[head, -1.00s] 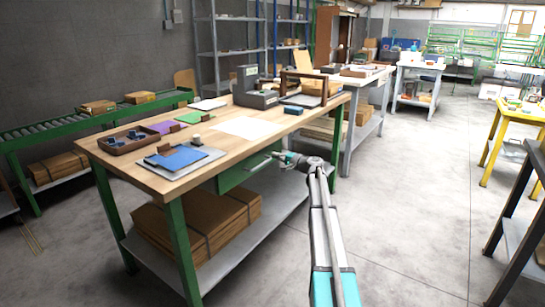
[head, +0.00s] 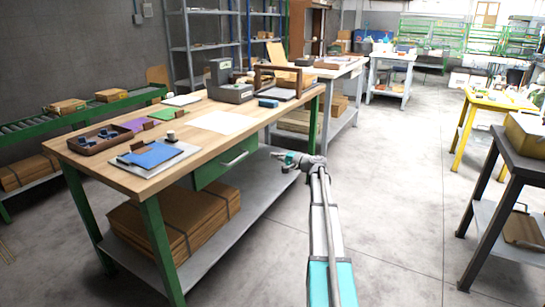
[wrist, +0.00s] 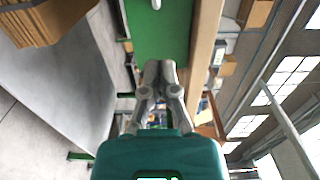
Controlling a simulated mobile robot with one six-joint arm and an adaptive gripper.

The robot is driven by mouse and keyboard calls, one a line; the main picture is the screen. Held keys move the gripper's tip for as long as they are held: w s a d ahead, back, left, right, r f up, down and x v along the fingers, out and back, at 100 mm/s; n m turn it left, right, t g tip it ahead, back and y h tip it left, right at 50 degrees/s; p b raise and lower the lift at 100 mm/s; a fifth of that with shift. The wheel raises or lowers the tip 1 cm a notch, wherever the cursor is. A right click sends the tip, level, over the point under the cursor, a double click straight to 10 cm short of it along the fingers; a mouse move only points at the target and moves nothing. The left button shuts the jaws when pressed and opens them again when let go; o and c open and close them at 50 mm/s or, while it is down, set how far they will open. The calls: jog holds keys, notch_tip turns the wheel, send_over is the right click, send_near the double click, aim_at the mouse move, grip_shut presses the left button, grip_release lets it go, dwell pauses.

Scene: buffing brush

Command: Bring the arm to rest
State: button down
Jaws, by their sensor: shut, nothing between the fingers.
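My gripper (head: 281,157) shows in the head view in front of the workbench, to the right of the green drawer (head: 213,170) and its pale handle (head: 235,158). It is apart from the handle. In the wrist view my gripper (wrist: 160,68) has its fingertips together, with nothing between them. The green drawer front (wrist: 160,30) fills the top middle there, beyond the fingertips, and part of a white handle (wrist: 156,4) shows at the top edge. The arm reaches forward from the bottom of the head view. The drawer looks closed.
The wooden workbench (head: 190,125) holds a blue mat (head: 152,155), a parts tray (head: 100,142), a white sheet (head: 222,122) and a blue block (head: 268,103). Cardboard (head: 180,220) lies on its lower shelf. A dark table (head: 521,152) stands at right. The floor (head: 400,190) between is clear.

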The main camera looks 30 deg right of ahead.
dwell(0.4)
jog(key=s+a+f+n+g, duration=0.3)
jog(key=s+a+f+g, duration=0.15)
jog(key=a, duration=0.65)
jog(key=s+a+f+n+g+h, duration=0.1)
jog(key=s+a+f+n+g, duration=0.25)
jog(key=a, duration=0.75)
jog(key=s+a+f+n+g, duration=0.25)
jog(key=s+a+f, duration=0.3)
jog(key=a, duration=0.55)
jog(key=s+a+f+n+g+h+p, duration=0.1)
jog(key=s+a+n+g+h, duration=0.2)
jog(key=s, duration=0.7)
jog(key=s+a+f+g+h+p, duration=0.15)
jog(key=s+a+h, duration=0.35)
jog(key=s, duration=0.5)
notch_tip(320, 180, up, 37)
jog(key=p, duration=3.7)
jog(key=shift+w+a+f+g+y, duration=0.15)
jog(key=shift+w+a+g+y, duration=0.15)
jog(key=shift+g, duration=0.1)
